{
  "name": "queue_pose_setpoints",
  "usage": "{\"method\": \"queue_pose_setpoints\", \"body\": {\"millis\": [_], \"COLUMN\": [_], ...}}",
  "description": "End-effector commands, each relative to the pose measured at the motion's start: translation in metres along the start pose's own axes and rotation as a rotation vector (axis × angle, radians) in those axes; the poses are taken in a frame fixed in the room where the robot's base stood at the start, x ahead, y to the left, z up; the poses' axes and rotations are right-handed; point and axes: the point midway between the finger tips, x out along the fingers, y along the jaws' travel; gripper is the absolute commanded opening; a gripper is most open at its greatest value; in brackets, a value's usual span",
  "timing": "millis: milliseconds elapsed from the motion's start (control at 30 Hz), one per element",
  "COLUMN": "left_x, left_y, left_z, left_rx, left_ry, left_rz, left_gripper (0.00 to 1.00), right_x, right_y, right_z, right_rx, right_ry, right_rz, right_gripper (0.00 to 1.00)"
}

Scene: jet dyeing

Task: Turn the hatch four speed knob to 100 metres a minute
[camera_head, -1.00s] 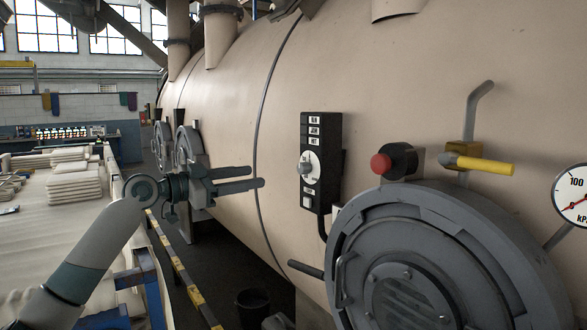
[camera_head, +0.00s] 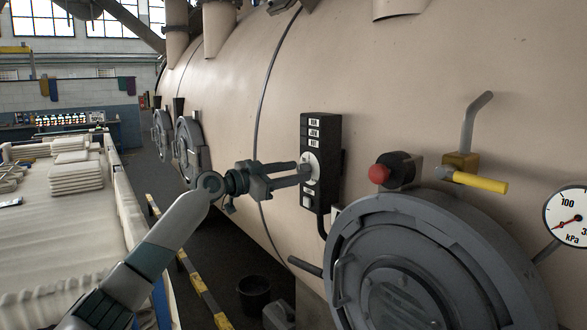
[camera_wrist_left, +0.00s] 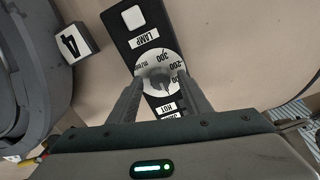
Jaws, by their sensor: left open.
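The speed knob (camera_wrist_left: 159,80) sits on a white round dial (camera_wrist_left: 151,60) marked 300 and 200 m/min in the left wrist view. The dial is on a black control box (camera_head: 322,135) on the vessel's side. A plate with a 4 (camera_wrist_left: 69,44) stands by the hatch (camera_head: 400,285). My left gripper (camera_head: 304,173) is open, with its fingers reaching to the dial. In the left wrist view one finger lies on each side of the knob; whether they touch it I cannot tell. The fingers hide part of the dial, and the knob's exact setting is unclear.
A red button (camera_head: 379,174), a yellow valve handle (camera_head: 480,182) and a pressure gauge (camera_head: 568,216) are right of the box. A bar (camera_head: 305,267) sticks out below it. A table with folded fabric (camera_head: 75,178) is at the left. A bucket (camera_head: 253,294) stands on the floor.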

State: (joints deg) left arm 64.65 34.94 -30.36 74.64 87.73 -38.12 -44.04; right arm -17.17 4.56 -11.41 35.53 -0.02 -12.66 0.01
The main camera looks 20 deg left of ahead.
Motion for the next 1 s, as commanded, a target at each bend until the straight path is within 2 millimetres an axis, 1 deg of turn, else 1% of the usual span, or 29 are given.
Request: {"method": "queue_pose_setpoints", "body": {"millis": [333, 367, 400, 467, 500, 533, 833, 1000], "left_x": [0.0025, 0.0025, 0.0024, 0.0024, 0.0024, 0.0024, 0.0024, 0.0025], "left_y": [-0.0003, -0.0003, -0.0003, -0.0003, -0.0003, -0.0003, -0.0002, -0.0001], "left_z": [0.0003, 0.0003, 0.0003, 0.0003, 0.0003, 0.0003, 0.0004, 0.0005], "left_rx": [0.0, 0.0, 0.0, 0.0, 0.0, 0.0, -0.016, -0.067], "left_ry": [0.0, 0.0, 0.0, 0.0, 0.0, 0.0, 0.0, 0.001], "left_rz": [-0.001, -0.001, -0.001, -0.001, -0.001, -0.001, -0.001, -0.001], "left_gripper": [0.44, 0.4, 0.3, 0.16, 0.06, 0.03, 0.03, 0.03], "right_x": [-0.0009, -0.0009, -0.0009, -0.0009, -0.0009, -0.0009, -0.0005, 0.0006], "right_y": [-0.0007, -0.0008, -0.0008, -0.0008, -0.0008, -0.0008, -0.0009, -0.0009], "right_z": [-0.0003, -0.0004, -0.0004, -0.0004, -0.0004, -0.0004, -0.0002, 0.0], "right_rx": [0.0, 0.0, 0.0, 0.0, 0.0, 0.0, 0.0, -0.001], "right_ry": [0.001, 0.001, 0.001, 0.001, 0.001, 0.001, 0.001, 0.001], "right_rz": [-0.001, -0.001, -0.001, -0.001, -0.001, -0.001, -0.001, -0.001], "right_gripper": [0.31, 0.31, 0.31, 0.31, 0.31, 0.31, 0.31, 0.31]}}
